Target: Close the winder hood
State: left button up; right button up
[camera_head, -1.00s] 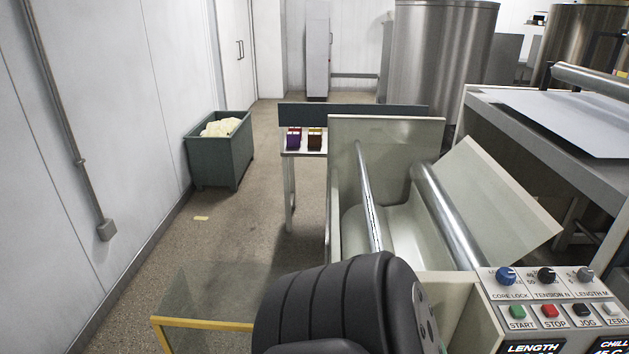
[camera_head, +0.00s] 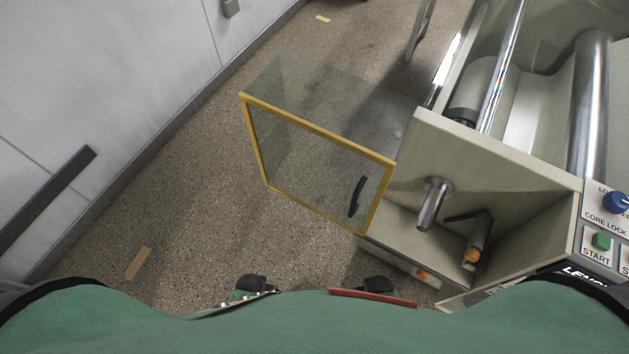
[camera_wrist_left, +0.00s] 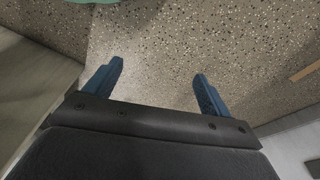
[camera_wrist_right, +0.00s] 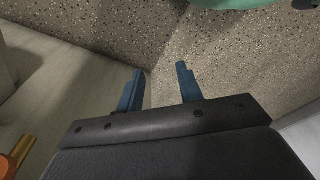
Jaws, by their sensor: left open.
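The winder hood (camera_head: 310,165) is a clear box-like guard with a yellow frame and a dark handle (camera_head: 357,196). In the head view it stands swung out to the left of the winder's open bay (camera_head: 500,165), over the floor. Inside the bay are a metal shaft (camera_head: 434,203) and an orange-tipped part (camera_head: 475,245). My left gripper (camera_wrist_left: 157,68) is open and empty in its wrist view, above speckled floor. My right gripper (camera_wrist_right: 160,68) has its blue fingers apart with nothing between them. I cannot make out either gripper in the head view, so their distance from the hood is unclear.
A control panel with a blue knob (camera_head: 615,203) and a green START button (camera_head: 601,241) is at the right. Metal rollers (camera_head: 590,100) lie behind the bay. A wall (camera_head: 110,90) runs along the left. The floor (camera_head: 190,215) between wall and hood is clear.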

aim_at(245, 100)
jog(key=k+j+z, duration=0.15)
jog(key=j, duration=0.3)
jog(key=j+z, duration=0.15)
jog(key=j, duration=0.35)
jog(key=k+j+z, duration=0.1)
jog(key=j, duration=0.3)
jog(key=k, duration=0.05)
